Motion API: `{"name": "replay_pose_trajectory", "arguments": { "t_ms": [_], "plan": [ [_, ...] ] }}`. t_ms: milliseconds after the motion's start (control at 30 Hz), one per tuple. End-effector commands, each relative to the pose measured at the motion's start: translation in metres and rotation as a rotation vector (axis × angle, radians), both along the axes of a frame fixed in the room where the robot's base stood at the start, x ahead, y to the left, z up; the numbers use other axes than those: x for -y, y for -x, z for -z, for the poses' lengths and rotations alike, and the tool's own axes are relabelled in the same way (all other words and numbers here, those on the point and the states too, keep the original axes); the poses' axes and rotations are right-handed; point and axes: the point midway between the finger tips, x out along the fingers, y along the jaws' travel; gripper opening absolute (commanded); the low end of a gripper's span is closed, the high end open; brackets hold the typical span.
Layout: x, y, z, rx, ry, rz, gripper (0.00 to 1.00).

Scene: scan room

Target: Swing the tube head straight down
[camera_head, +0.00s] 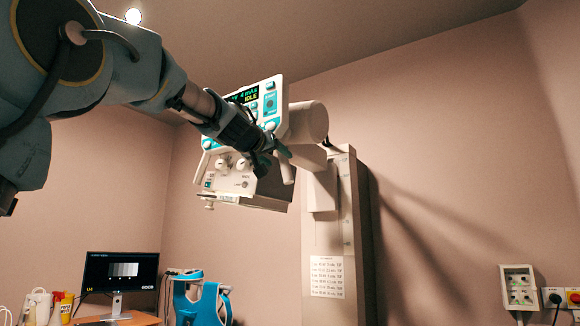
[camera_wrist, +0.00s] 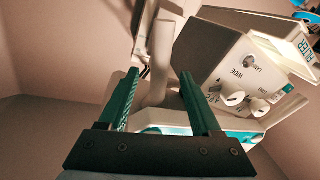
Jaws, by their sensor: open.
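The tube head (camera_head: 262,112) hangs high on the column, with a lit control panel reading IDLE and a white cylinder behind it. The panel and the collimator box (camera_head: 238,180) below it look tilted in the head view. The box's knobs and a lamp label show at the right of the wrist view (camera_wrist: 232,75). A pale handle bar (camera_head: 287,168) stands at the panel's right side. My gripper (camera_head: 275,153) is open beside this bar. In the wrist view the bar (camera_wrist: 161,55) appears between the two teal fingers of my gripper (camera_wrist: 159,75); contact cannot be told.
The column (camera_head: 335,235) with a paper chart stands below and behind the head. A monitor (camera_head: 120,282) on a desk and a blue-and-white object (camera_head: 195,300) are at lower left. A wall socket box (camera_head: 518,287) is at right. Open room lies left of the head.

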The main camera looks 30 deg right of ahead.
Motion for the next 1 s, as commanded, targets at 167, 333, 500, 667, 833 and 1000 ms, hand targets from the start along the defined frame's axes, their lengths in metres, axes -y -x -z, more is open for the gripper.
{"name": "replay_pose_trajectory", "arguments": {
  "t_ms": [167, 333, 500, 667, 833, 1000],
  "plan": [
    [0.027, -0.023, -0.002, -0.002, -0.004, 0.000, 0.65],
    [0.050, -0.042, -0.002, -0.003, -0.003, 0.000, 0.65],
    [0.065, -0.055, -0.001, -0.002, -0.002, 0.000, 0.65],
    [0.070, -0.059, 0.001, -0.001, -0.002, 0.000, 0.65],
    [0.070, -0.059, 0.001, -0.001, -0.002, 0.000, 0.65],
    [0.070, -0.059, 0.001, -0.001, -0.002, 0.000, 0.54]
  ]
}}
